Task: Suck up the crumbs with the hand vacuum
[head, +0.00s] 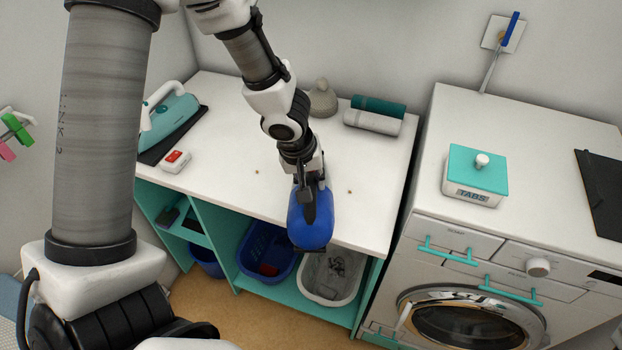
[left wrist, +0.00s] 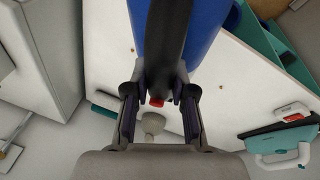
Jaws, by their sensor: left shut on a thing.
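The blue hand vacuum (head: 316,230) is in my left gripper (head: 309,183), over the front part of the white worktop. In the left wrist view, the gripper (left wrist: 160,100) is shut on the vacuum's dark handle (left wrist: 168,40), and the blue body (left wrist: 211,18) shows behind it. I cannot tell whether the vacuum touches the worktop. One small brown crumb (head: 257,171) lies left of the vacuum and another crumb (head: 350,191) lies right of it. Any crumbs under the vacuum are hidden. My right gripper is not in view.
The white worktop (head: 225,125) holds a teal iron (head: 175,113), a red-and-white box (head: 175,161), a grey knobbed object (head: 322,99) and two rolled towels (head: 372,122). Bins stand on the shelf below. A washing machine (head: 450,230) with a tabs box (head: 476,172) stands right.

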